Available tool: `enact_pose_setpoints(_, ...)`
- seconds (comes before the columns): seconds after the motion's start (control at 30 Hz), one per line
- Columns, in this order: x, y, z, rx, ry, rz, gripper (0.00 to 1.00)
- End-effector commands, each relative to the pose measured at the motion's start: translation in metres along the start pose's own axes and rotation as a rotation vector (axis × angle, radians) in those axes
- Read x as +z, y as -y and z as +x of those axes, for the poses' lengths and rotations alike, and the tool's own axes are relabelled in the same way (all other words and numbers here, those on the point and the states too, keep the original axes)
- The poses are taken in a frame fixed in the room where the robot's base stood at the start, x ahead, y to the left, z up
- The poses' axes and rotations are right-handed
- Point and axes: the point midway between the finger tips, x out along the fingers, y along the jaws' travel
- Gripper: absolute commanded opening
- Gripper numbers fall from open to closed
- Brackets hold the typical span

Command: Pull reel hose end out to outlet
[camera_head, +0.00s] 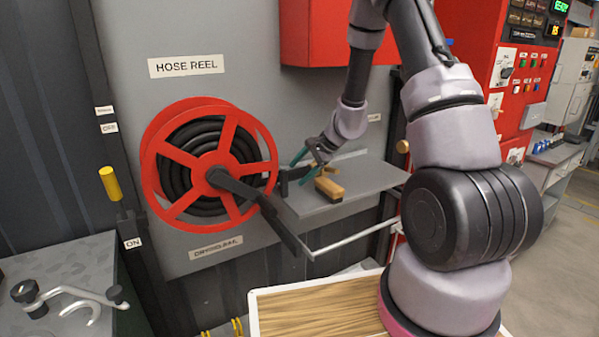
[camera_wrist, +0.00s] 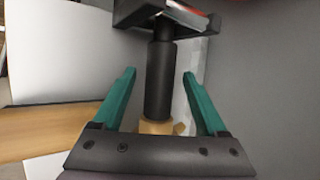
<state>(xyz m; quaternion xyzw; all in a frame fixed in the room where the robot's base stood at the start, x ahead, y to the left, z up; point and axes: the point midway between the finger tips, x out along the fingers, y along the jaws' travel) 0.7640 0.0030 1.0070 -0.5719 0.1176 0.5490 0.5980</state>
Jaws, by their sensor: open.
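The red hose reel (camera_head: 205,165) with coiled black hose (camera_head: 178,160) is mounted on a grey panel under a "HOSE REEL" sign. The hose end, a black cylinder with a brass-coloured tip, shows in the wrist view (camera_wrist: 160,85); it comes out of a dark bracket (camera_wrist: 165,15). My gripper (camera_wrist: 160,75) is open. Its green fingers stand on either side of the black cylinder, with gaps, not closed on it. In the head view my gripper (camera_head: 306,163) is just right of the reel, above the shelf. I cannot tell which part is the outlet.
A dark crank arm (camera_head: 268,207) crosses the reel's front. A light rail (camera_head: 352,238) runs below the shelf. A yellow-handled lever (camera_head: 110,183) is at left, a red cabinet (camera_head: 325,35) above.

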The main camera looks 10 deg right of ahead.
Motion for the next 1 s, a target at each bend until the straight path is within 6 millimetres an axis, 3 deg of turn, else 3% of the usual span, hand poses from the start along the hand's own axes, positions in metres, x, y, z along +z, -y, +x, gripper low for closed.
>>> enact_pose_setpoints(0.33, 0.0003, 0.0004, 0.0044, -0.001, 0.000, 0.000, 0.75)
enact_pose_setpoints(0.53, 0.0003, 0.0004, 0.0042, -0.001, 0.000, 0.000, 0.00)
enact_pose_setpoints(1.0, 0.0003, 0.0004, 0.0041, -0.001, 0.000, 0.000, 0.00)
